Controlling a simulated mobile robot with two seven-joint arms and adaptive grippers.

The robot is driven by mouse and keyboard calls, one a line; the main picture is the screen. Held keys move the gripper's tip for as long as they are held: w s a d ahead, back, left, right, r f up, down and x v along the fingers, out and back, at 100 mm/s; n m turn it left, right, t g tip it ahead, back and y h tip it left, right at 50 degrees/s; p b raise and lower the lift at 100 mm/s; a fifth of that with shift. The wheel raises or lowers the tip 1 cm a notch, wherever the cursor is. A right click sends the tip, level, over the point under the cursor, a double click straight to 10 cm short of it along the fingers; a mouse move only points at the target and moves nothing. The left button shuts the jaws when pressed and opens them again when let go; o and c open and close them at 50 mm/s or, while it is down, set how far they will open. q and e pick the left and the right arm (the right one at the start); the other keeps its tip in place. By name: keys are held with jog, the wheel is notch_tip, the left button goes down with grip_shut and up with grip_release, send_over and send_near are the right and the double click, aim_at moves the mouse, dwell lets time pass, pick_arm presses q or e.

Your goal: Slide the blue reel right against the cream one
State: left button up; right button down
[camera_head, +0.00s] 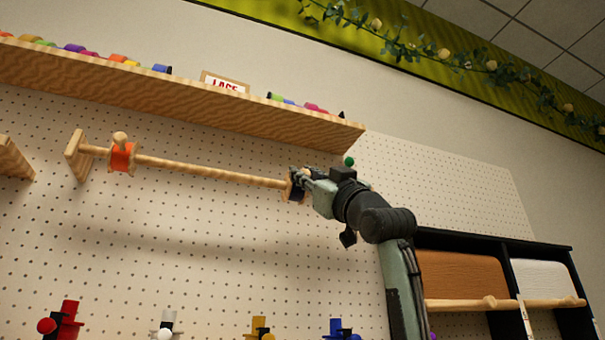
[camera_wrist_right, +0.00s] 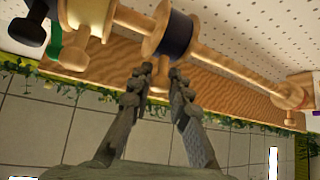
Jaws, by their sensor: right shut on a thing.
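The blue reel (camera_wrist_right: 177,35) has wooden flanges and sits on a wooden rod (camera_head: 210,169). The cream reel (camera_wrist_right: 90,12) is on the same rod, to its left in the wrist view. A short stretch of bare rod shows between their flanges, so they are apart. My right gripper (camera_wrist_right: 160,78) is shut on the blue reel's small wooden knob, from the side of the reel. In the head view my right gripper (camera_head: 298,183) is at the rod's right part and mostly hides the blue reel; the cream one is hidden there. My left gripper is not in view.
An orange reel (camera_head: 122,158) is near the rod's left bracket (camera_head: 78,157). Between it and my gripper the rod is bare. A wooden shelf (camera_head: 190,95) with colourful items runs above. Several coloured reels stand low, including a red one (camera_head: 67,318).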

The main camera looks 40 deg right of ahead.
jog(key=c, duration=1.4)
grip_release()
jog(key=v, duration=1.2)
